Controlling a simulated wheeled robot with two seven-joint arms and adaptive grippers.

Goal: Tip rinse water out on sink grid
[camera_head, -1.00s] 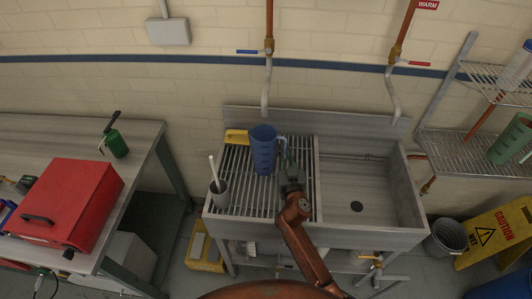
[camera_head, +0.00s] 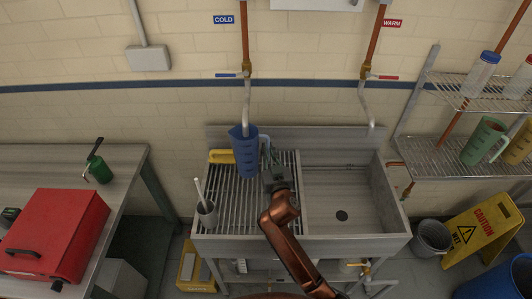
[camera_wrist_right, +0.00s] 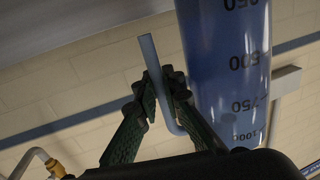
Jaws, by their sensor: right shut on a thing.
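A blue measuring jug (camera_head: 245,155) shows upright over the back part of the sink grid (camera_head: 248,208), its spout to the left. My right gripper (camera_head: 268,163) is on its right side, shut on the handle. In the right wrist view the gripper (camera_wrist_right: 160,88) pinches the pale blue handle (camera_wrist_right: 149,54), and the jug's graduated wall (camera_wrist_right: 228,65) is at the right. I cannot see water in the jug. The sink basin (camera_head: 335,190) is to the right of the grid. My left gripper is not in view.
A grey cup with a white-handled tool (camera_head: 207,215) stands at the grid's front left. A yellow object (camera_head: 221,156) lies behind the jug's left side. Cold (camera_head: 246,92) and warm (camera_head: 364,98) water pipes come down behind the sink. A shelf rack (camera_head: 455,155) stands at the right.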

